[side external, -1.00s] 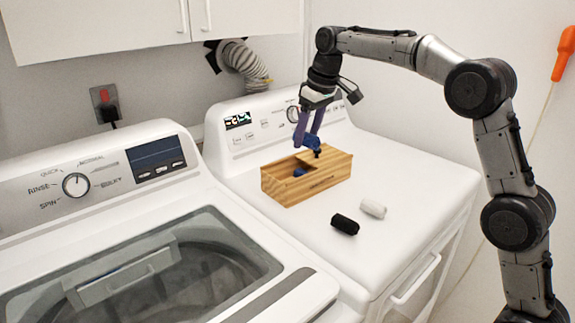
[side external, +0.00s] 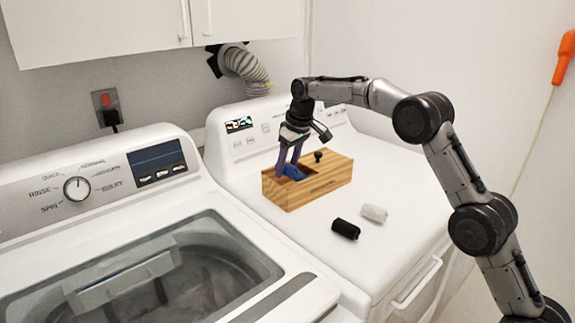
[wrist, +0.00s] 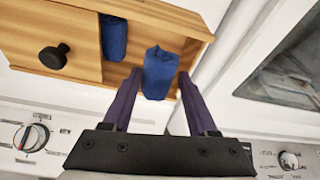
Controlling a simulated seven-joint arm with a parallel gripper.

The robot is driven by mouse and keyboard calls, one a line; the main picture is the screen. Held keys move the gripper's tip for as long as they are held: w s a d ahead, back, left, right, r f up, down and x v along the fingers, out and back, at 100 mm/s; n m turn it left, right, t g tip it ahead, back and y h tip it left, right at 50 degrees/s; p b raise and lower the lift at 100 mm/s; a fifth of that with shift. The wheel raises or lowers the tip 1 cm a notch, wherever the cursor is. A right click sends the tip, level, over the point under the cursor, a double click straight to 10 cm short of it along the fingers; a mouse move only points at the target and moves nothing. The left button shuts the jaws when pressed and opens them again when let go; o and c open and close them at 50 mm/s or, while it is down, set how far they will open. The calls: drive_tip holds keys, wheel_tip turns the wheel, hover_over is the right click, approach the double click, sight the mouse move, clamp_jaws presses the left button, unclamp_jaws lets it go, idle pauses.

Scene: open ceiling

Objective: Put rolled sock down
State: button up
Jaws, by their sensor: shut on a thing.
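My gripper (side external: 287,172) points down at the left end of a wooden box (side external: 318,190) and is shut on a blue rolled sock (wrist: 159,74). In the wrist view the held sock sits between the two purple fingers, at the box's open part near its end wall. It is low at the opening; I cannot tell whether it touches the box floor. A second blue rolled sock (wrist: 113,38) lies in the box beside it. A black rolled sock (side external: 345,229) and a white rolled sock (side external: 374,213) lie on the white machine top in front of the box.
The box's wooden lid (wrist: 55,40) with a black knob (wrist: 54,56) covers part of its top. The box stands on a white dryer (side external: 412,190). A washer (side external: 120,215) with a glass lid stands at the left. The dryer top right of the box is clear.

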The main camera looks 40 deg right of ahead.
drive_tip(key=shift+f, duration=0.55)
drive_tip(key=o, duration=1.3)
drive_tip(key=shift+o, duration=0.2)
drive_tip(key=v, duration=1.3)
drive_tip(key=shift+r, duration=0.2)
